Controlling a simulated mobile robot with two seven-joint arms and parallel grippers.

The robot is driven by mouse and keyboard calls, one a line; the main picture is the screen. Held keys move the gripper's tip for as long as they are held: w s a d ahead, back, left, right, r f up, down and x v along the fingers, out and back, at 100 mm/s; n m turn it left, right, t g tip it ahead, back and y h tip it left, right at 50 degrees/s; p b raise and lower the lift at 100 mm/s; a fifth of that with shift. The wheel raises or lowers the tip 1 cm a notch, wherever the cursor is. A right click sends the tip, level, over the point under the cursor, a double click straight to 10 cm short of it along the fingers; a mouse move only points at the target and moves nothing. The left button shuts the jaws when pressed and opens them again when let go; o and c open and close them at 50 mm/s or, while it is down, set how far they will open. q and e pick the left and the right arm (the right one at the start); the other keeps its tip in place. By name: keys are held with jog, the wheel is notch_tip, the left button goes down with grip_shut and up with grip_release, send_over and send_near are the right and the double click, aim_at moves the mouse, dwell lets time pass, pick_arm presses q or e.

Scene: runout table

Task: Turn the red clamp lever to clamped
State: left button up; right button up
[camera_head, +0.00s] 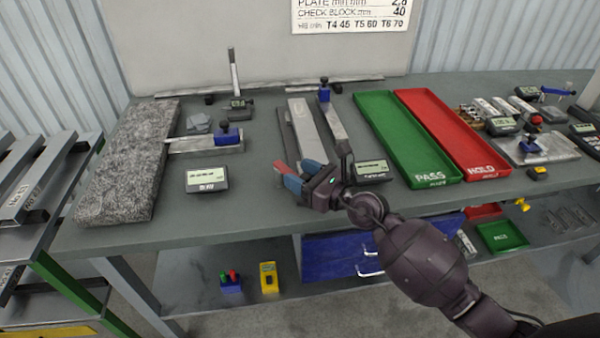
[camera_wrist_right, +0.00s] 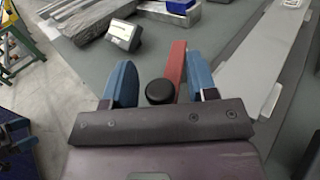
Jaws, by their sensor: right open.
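The red clamp lever (camera_wrist_right: 176,62) shows in the right wrist view as a flat red bar, with a round black knob (camera_wrist_right: 160,91) at its near end. In the head view only a bit of the red lever (camera_head: 283,168) shows beside my gripper, near the table's front edge. My right gripper (camera_head: 296,173) is open, its blue fingers pointing left. In the right wrist view the knob lies between the fingers of my gripper (camera_wrist_right: 161,72), with gaps on both sides. The red bar runs close to the right finger. My left gripper is not in view.
A grey metal bar (camera_head: 307,128) lies behind the gripper. A small display (camera_head: 370,169) stands to its right, another (camera_head: 206,178) to its left. Green (camera_head: 405,140) and red (camera_head: 455,137) trays lie further right. The table between the left display and gripper is clear.

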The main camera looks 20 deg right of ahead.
jog(key=shift+w+a, duration=0.15)
jog(key=shift+w, duration=0.05)
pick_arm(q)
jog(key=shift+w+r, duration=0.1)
